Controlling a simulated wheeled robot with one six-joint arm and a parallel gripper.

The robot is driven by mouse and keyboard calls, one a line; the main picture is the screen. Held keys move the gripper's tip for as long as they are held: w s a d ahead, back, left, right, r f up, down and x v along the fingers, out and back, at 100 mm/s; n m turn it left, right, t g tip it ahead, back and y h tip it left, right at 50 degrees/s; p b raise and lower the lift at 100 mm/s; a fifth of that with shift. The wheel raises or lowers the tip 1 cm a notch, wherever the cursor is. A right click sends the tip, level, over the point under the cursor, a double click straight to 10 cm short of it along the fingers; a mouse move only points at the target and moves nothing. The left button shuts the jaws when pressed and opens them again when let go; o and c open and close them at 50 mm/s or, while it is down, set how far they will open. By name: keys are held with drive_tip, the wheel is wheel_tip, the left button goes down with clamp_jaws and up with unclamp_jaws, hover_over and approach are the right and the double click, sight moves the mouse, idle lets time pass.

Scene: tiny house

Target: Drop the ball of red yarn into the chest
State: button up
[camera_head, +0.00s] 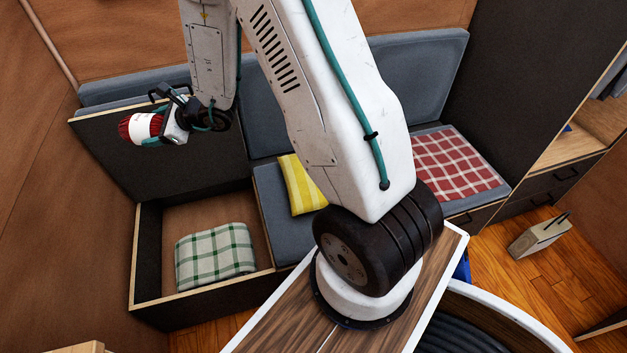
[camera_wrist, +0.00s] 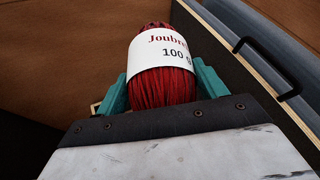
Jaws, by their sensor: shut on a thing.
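My gripper (camera_head: 159,118) is shut on the ball of red yarn (camera_head: 126,128), which has a white paper band. The chest (camera_head: 136,255) is the open dark box under the bench seat at the left, with pale wooden rims. Its raised lid (camera_head: 130,165) leans back against the grey cushions. The yarn is held above the chest's left part, in front of the lid. A folded green-and-white checked cloth (camera_head: 214,256) lies inside the chest.
A yellow striped cloth (camera_head: 300,183) lies on the grey seat right of the chest. A small wooden block-like object (camera_head: 538,236) stands on the floor. The left brown wall (camera_head: 60,200) is close to the yarn.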

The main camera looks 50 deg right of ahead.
drive_tip(key=o, duration=1.1)
drive_tip(key=shift+s, duration=0.1)
drive_tip(key=v, duration=0.7)
drive_tip(key=shift+s+d, duration=0.2)
drive_tip(key=shift+s, duration=0.05)
drive_tip(key=shift+r, duration=0.1)
